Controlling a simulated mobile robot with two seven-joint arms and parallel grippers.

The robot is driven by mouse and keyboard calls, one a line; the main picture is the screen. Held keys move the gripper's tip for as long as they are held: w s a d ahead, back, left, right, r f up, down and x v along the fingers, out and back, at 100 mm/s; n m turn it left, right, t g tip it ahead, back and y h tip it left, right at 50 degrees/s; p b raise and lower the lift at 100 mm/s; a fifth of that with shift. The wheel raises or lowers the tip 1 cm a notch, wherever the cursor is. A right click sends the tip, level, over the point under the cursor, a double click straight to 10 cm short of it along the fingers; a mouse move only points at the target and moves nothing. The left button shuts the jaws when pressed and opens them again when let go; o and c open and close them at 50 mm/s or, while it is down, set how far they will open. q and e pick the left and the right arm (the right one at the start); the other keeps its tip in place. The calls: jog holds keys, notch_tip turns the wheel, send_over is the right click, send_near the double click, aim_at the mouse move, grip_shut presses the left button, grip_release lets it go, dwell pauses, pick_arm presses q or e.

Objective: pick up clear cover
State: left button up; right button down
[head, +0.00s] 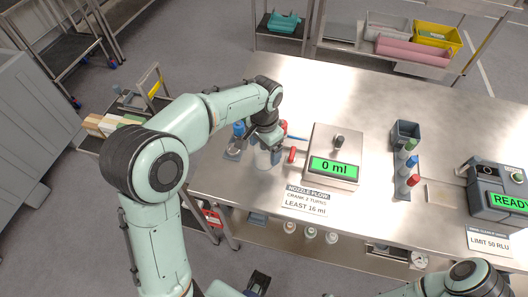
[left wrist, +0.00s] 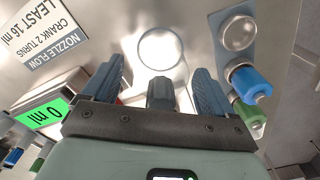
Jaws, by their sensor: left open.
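The clear cover (head: 262,158) looks like a see-through round cup on the steel table, left of the flow meter. In the left wrist view a pale round rim (left wrist: 161,48), which appears to be the clear cover, lies just beyond the fingertips. My left gripper (head: 268,140) is over it, partly hiding it in the head view. I cannot tell whether the fingers touch the cover.
The flow meter (head: 333,157), reading 0 ml, has a red-ended crank (head: 292,155) close right of the gripper. A blue-topped item (head: 238,129) stands close left. A rack with coloured caps (head: 408,160) and a READY device (head: 500,196) stand further right. The table's back is clear.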

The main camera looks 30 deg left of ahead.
pick_arm(q)
jog(key=shift+f, duration=0.45)
jog(key=shift+c, duration=0.4)
jog(key=c, duration=0.9)
jog(key=shift+r, duration=0.2)
jog(key=shift+c, duration=0.2)
